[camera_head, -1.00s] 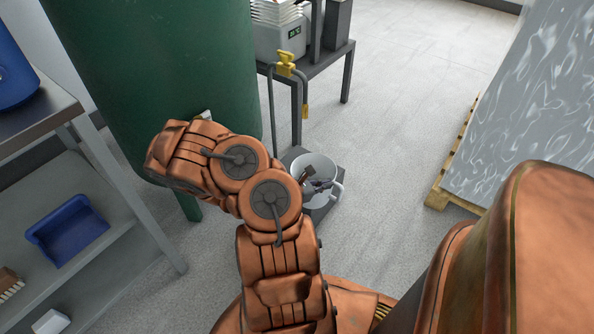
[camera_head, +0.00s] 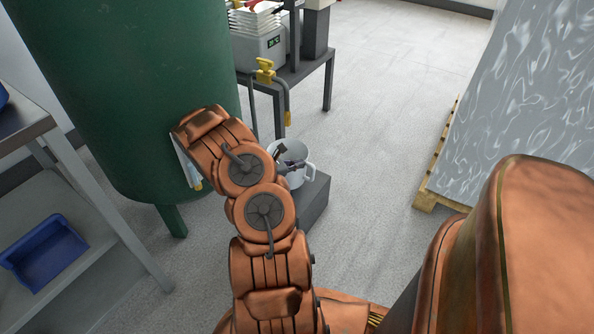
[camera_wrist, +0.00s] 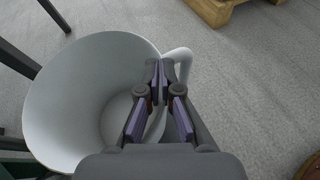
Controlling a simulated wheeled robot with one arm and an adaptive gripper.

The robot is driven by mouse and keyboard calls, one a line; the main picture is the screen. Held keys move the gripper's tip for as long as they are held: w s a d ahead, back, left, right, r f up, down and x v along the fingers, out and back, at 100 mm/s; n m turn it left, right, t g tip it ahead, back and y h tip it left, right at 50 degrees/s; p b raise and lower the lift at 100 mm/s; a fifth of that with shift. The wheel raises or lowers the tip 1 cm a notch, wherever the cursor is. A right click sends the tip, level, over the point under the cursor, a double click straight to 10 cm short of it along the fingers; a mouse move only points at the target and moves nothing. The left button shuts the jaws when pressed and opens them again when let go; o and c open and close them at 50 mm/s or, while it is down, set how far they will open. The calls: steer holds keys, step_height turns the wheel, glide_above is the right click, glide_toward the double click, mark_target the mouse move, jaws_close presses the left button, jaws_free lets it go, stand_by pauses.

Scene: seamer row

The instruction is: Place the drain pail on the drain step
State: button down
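The drain pail (camera_head: 299,178) is a white pail with a side handle, upright beyond my arm in the head view and partly hidden by it. The drain step (camera_head: 316,202) appears to be the low dark grey block below it. The pail shows over the block's far left part; I cannot tell whether it touches. In the wrist view, the pail (camera_wrist: 75,85) fills the left side, its inside visible. My gripper (camera_wrist: 160,72) is at its rim beside the handle, with its fingers close together and seemingly pinching the wall. In the head view the fingers (camera_head: 283,158) are small.
A green tank (camera_head: 130,90) stands left of the pail. A yellow valve (camera_head: 265,70) on a pipe and a dark table (camera_head: 310,67) are behind. A wrapped pallet load (camera_head: 520,110) stands right, with open floor between. A shelf with a blue tray (camera_head: 45,255) is at left.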

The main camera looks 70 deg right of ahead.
steer(key=f, duration=0.1)
steer(key=f+b, duration=0.1)
steer(key=d+f, duration=0.1)
steer(key=shift+w+f, duration=0.35)
steer(key=shift+w, duration=0.05)
steer(key=shift+r, duration=0.1)
steer(key=c, duration=1.9)
jaws_free()
steer(key=shift+b, duration=0.3)
steer(key=o, duration=0.6)
steer(key=p+v, duration=0.3)
steer(key=v, duration=0.9)
